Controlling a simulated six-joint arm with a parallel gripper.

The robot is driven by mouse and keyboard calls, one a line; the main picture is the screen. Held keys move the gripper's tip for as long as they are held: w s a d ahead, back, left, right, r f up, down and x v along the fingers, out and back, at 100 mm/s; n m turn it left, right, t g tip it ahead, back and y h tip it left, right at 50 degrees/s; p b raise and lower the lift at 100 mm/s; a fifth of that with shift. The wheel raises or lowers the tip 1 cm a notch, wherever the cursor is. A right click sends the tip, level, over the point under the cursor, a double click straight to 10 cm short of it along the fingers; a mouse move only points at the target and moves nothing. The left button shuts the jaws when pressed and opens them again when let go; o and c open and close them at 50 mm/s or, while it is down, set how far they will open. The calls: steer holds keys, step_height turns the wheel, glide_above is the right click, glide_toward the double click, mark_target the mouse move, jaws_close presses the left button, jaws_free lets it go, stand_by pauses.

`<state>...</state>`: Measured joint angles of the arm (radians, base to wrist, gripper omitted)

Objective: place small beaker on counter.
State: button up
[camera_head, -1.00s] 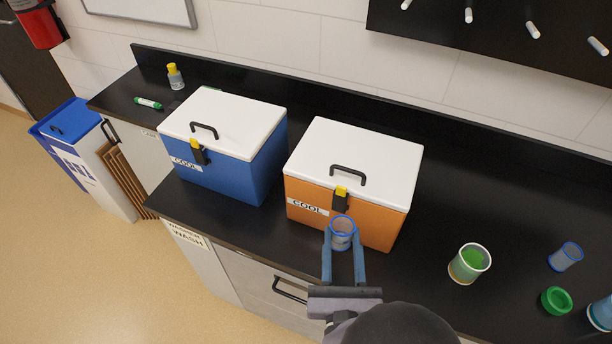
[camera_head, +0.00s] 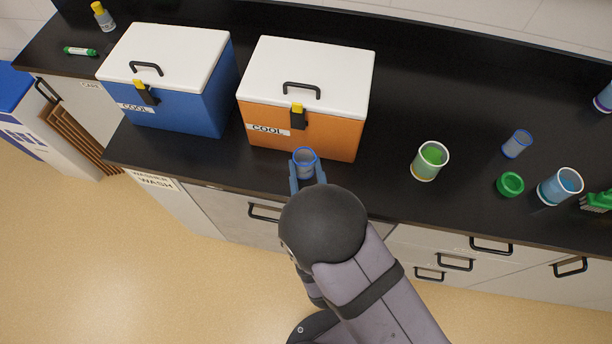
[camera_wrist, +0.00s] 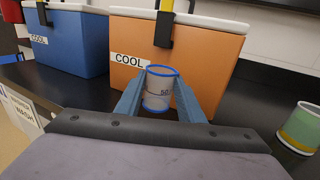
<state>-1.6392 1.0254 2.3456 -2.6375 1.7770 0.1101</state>
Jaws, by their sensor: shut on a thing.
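A small clear beaker with blue rims (camera_head: 305,163) is held at the front edge of the black counter (camera_head: 385,193), in front of the orange cooler. It also shows in the wrist view (camera_wrist: 159,90), upright between the two blue fingers, with markings on its side. My gripper (camera_head: 306,172) is shut on the beaker. In the wrist view my gripper (camera_wrist: 160,98) has one finger on each side of it. I cannot tell whether the beaker's base touches the counter.
An orange cooler (camera_head: 300,100) stands just behind the beaker, with a blue cooler (camera_head: 170,85) to its left.

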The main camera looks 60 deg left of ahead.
mark_target(306, 177)
steer(key=shift+f+p, duration=0.35)
steer(key=shift+f, duration=1.55)
steer(key=shift+f, duration=0.2)
steer(key=o, duration=1)
steer(key=shift+r, duration=0.2)
steer(key=shift+v, duration=1.25)
steer(key=shift+s+d+r+p, duration=0.1)
steer(key=shift+r+p, duration=1.3)
steer(key=shift+r, duration=0.35)
steer(key=shift+d+r+p, duration=0.1)
steer(key=shift+r+p, duration=1.25)
steer(key=shift+r, duration=0.45)
